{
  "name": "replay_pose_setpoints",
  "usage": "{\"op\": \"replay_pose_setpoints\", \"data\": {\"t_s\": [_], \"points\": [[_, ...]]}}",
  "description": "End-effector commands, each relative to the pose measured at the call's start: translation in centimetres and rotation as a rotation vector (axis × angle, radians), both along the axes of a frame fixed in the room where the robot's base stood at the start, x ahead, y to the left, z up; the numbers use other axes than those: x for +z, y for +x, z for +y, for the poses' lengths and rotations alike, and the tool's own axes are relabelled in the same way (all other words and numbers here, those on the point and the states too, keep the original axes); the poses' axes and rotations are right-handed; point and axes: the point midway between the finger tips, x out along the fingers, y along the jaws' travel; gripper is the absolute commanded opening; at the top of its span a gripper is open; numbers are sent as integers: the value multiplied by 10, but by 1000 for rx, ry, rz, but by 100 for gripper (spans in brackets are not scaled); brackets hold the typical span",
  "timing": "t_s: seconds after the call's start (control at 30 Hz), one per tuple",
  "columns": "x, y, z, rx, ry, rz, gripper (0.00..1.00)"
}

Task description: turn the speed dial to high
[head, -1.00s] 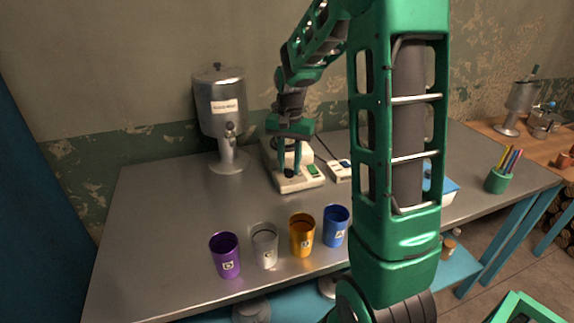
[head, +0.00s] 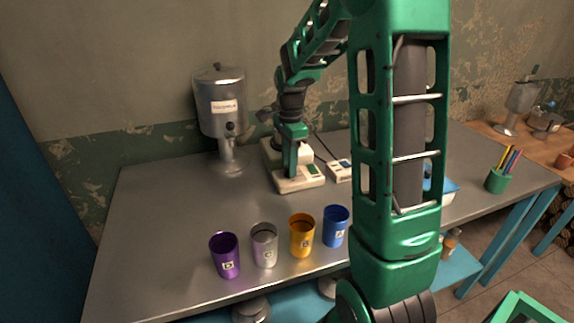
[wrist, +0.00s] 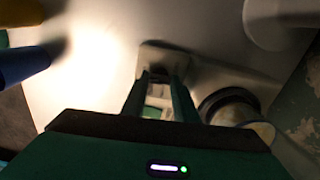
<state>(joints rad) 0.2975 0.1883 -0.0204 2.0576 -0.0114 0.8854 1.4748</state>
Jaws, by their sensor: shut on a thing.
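The pale machine (head: 298,183) stands on the grey table, with a small green panel (head: 312,170) on its front. My gripper (head: 290,173) points down onto the front of this machine, left of the green panel. The speed dial is hidden behind my fingers in the head view, and its marks cannot be read. In the wrist view my gripper (wrist: 160,88) has its two green fingers on either side of a small pale part at the machine. It is shut on what I take to be the dial. The dial's setting cannot be told.
A metal dispenser (head: 220,110) stands at the back left. A small white box (head: 340,170) with a cable is right of the machine. Purple (head: 225,258), silver (head: 264,246), orange (head: 302,236) and blue (head: 335,227) cups line the front edge. The table's left is clear.

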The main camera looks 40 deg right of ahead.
Motion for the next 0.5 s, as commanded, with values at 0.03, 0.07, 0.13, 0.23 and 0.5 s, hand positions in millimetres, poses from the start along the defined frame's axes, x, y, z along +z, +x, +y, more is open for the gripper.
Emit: {"op": "replay_pose_setpoints", "data": {"t_s": [0.03,0.07,0.13,0.23,0.5], "points": [[3,5,1,-13,-2,-15,4],[3,5,1,-23,-2,-15,4],[3,6,1,-43,-2,-15,4],[3,6,1,-63,-1,-15,4],[3,6,1,-78,-1,-15,4]]}}
